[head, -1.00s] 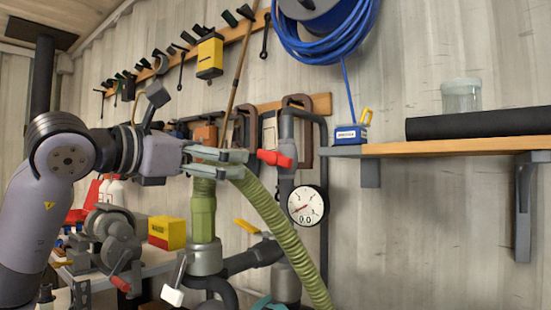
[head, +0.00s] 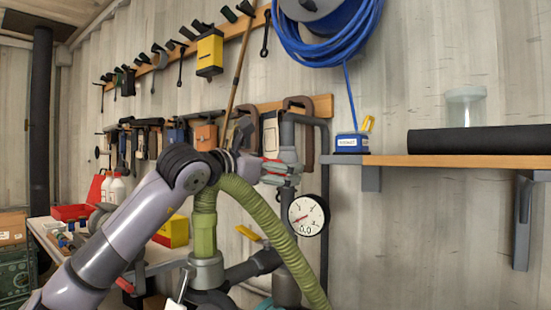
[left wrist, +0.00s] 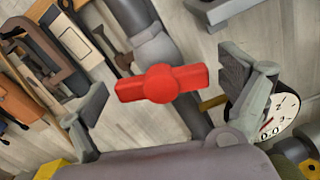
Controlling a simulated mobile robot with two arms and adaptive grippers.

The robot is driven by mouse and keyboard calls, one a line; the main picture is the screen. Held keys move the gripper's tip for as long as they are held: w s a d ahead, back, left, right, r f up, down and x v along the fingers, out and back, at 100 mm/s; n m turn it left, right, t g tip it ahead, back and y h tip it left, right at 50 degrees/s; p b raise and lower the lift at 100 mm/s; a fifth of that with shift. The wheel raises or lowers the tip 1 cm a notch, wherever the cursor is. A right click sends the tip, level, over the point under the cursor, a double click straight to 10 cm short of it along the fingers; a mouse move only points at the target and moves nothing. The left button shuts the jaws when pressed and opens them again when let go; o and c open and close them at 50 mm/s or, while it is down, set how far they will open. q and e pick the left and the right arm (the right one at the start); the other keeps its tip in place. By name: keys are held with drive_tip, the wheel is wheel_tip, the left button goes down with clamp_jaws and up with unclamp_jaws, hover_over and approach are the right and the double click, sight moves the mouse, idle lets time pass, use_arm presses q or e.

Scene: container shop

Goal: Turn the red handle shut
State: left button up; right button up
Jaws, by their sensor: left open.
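The red handle (left wrist: 162,84) sits across a grey upright pipe in the left wrist view. It lies between the two spread fingers of my left gripper (left wrist: 166,78), with a visible gap at each end. In the head view, the left gripper (head: 283,172) is at the pipe beside the handle (head: 268,160), which is mostly hidden by the fingers and wrist. The grey pipe (head: 287,133) rises above the gripper. My right gripper is not in view.
A round gauge (head: 307,215) reading 0.0 is just right of and below the gripper. A green ribbed hose (head: 270,225) runs under the forearm. A wooden shelf (head: 450,161) is to the right. Clamps and tools hang on the wall behind.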

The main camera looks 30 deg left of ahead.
use_arm(q)
drive_tip(key=shift+w, duration=0.35)
drive_tip(key=shift+c, duration=0.2)
